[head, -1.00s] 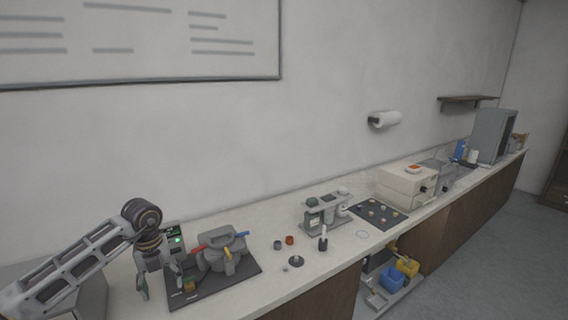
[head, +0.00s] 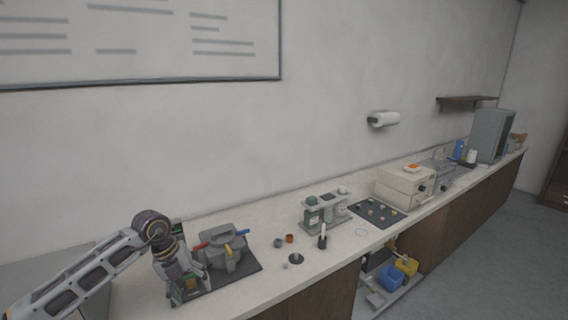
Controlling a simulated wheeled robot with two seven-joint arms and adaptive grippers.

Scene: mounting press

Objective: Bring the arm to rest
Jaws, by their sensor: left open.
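My left arm comes in from the lower left. Its gripper (head: 184,289) points down over the left part of the dark mat (head: 246,270), in front of the green-lit control box, which it mostly hides. The gripper is open, and I see nothing held in it. The grey mounting press (head: 226,256), with red, blue and yellow handles, stands on the mat just right of the gripper. I cannot tell whether the gripper touches anything there. My right gripper is not in view.
Small cups (head: 289,239) and a black-based part (head: 296,258) lie right of the mat. A rack with bottles (head: 324,210), a dark pad (head: 376,213) and a cream machine (head: 404,186) stand farther right. A low cart with blue (head: 391,279) and yellow bins is below the counter.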

